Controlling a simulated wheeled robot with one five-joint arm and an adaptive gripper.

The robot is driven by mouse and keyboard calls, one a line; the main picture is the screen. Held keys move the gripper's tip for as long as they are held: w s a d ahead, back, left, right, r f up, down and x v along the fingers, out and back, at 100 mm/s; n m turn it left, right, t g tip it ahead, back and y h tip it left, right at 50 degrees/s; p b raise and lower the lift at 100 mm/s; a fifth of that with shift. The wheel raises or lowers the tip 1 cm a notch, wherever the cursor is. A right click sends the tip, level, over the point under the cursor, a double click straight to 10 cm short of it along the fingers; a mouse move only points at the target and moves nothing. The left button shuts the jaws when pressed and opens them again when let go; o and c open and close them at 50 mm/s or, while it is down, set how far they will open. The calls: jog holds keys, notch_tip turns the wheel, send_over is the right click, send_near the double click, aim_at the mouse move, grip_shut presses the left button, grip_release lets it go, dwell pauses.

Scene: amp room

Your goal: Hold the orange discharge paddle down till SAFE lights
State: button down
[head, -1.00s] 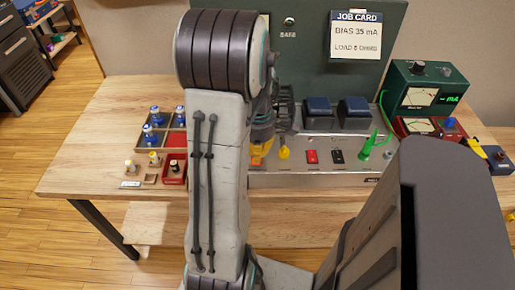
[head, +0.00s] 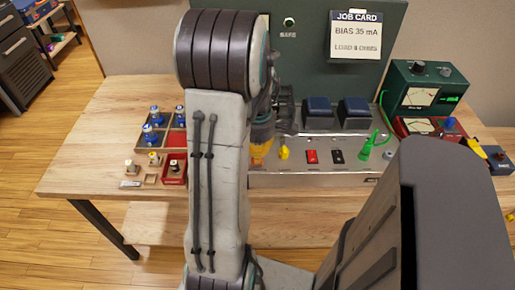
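The orange paddle (head: 257,151) shows only in part at the left end of the grey amp chassis (head: 310,179), just right of my arm. My gripper (head: 263,131) is above it, pointing down, and seems to meet it; the contact is not clear. My arm hides most of the gripper's fingers, so I cannot tell whether they are open or shut. The SAFE lamp (head: 289,21) on the dark green back panel (head: 300,60) has a pale centre with a greenish tint and looks lit.
A yellow knob (head: 284,153) is close right of the paddle. Red and black switches (head: 311,157), a green clip (head: 366,148) and two blue-topped transformers (head: 319,112) stand further right. Meters (head: 420,92) are at the far right. A parts tray (head: 141,140) is left of my arm.

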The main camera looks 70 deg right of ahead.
jog(key=shift+r, duration=0.2)
dwell(0.6)
jog(key=shift+r+p, duration=0.65)
